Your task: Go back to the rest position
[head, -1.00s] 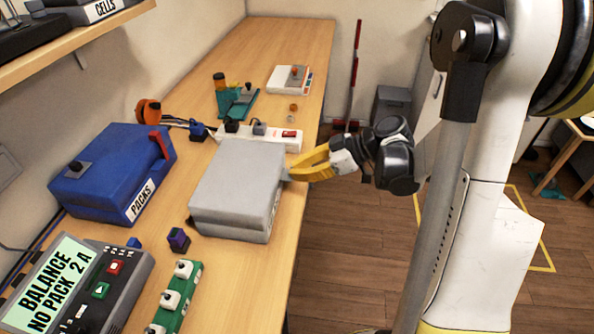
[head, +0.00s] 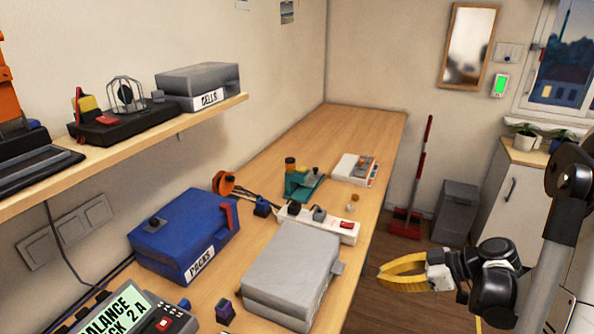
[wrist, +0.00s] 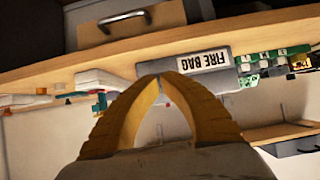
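My gripper (head: 382,277) has yellow curved fingers and hangs in the air off the right edge of the wooden bench (head: 352,125). It is to the right of the grey box (head: 292,262) and apart from it. In the wrist view the two fingertips (wrist: 160,77) come together with nothing seen between them. That view is turned over, and the grey box with its "FIRE BAG" label (wrist: 203,60) shows beyond the fingertips. The box's lid looks closed, with a small tab on its right side.
A blue "PACKS" box (head: 185,240), a white power strip (head: 325,226) and a teal device (head: 303,185) stand on the bench. A shelf (head: 150,135) is at left. A grey bin (head: 456,212) and red broom (head: 405,222) stand on the floor beyond my gripper.

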